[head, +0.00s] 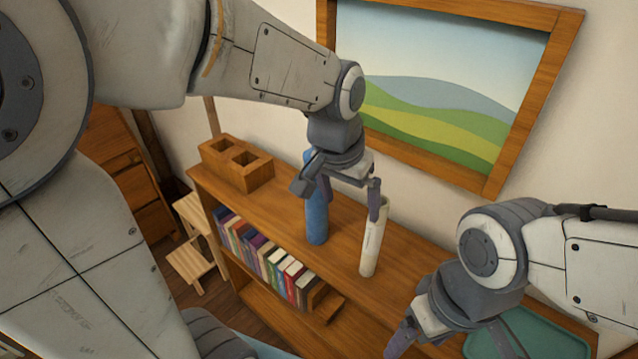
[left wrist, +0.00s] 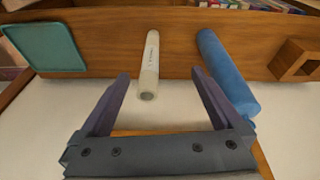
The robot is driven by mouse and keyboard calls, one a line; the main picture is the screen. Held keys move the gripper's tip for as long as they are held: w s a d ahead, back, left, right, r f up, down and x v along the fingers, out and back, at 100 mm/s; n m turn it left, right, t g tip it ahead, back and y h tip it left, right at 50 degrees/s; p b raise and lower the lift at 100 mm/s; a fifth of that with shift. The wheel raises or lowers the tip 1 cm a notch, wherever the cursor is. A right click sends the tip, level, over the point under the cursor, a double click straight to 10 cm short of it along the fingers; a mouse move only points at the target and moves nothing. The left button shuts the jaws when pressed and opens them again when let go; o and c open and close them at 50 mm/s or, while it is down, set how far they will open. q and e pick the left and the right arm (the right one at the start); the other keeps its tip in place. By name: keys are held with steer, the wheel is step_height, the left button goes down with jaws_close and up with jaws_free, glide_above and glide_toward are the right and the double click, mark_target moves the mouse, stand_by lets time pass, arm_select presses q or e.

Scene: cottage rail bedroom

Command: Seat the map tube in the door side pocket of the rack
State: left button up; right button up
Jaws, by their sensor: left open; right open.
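The white tube with small lettering, apparently the map tube (head: 372,245), stands upright on the wooden shelf top. In the left wrist view the tube (left wrist: 149,65) appears between my fingers, its end towards the camera. My left gripper (head: 349,200) is open at the tube's upper end; in the head view one finger overlaps the tube's top. Neither finger visibly grips it. The wooden rack (head: 237,168) with two square pockets stands at the shelf's far left end; both pockets look empty. Which pocket is door side I cannot tell. My right gripper (head: 452,348) is open, low at right.
A blue cylinder (head: 316,218) stands left of the white tube, close to my left gripper's other finger. A teal tray (head: 545,335) lies at the shelf's right. Books (head: 270,262) fill the shelf below. Shelf top between rack and blue cylinder is clear.

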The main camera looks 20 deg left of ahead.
arm_select(q)
steer(key=w+a+n, duration=0.1)
steer(key=w+a, duration=0.2)
steer(key=w+a+r+n+t+p, duration=0.1)
steer(key=w+a, duration=0.2)
steer(key=w+a+y+p, duration=0.1)
steer(key=w+a, duration=0.3)
steer(key=shift+a+r+n+t, duration=0.1)
steer(key=shift+r+n+t, duration=0.2)
steer(key=shift+n, duration=0.1)
steer(key=p+x, duration=0.1)
steer(key=x, duration=0.2)
steer(key=p+x, duration=0.1)
steer(key=x, duration=0.1)
steer(key=shift+s+a+f+p, duration=0.2)
steer(key=shift+f+p, duration=0.1)
steer(key=shift+f, duration=0.15)
steer(key=shift+w+f, duration=0.1)
steer(key=shift+f, duration=0.2)
jaws_close()
arm_select(e)
step_height(320, 180, up, 5)
steer(key=shift+r, duration=0.2)
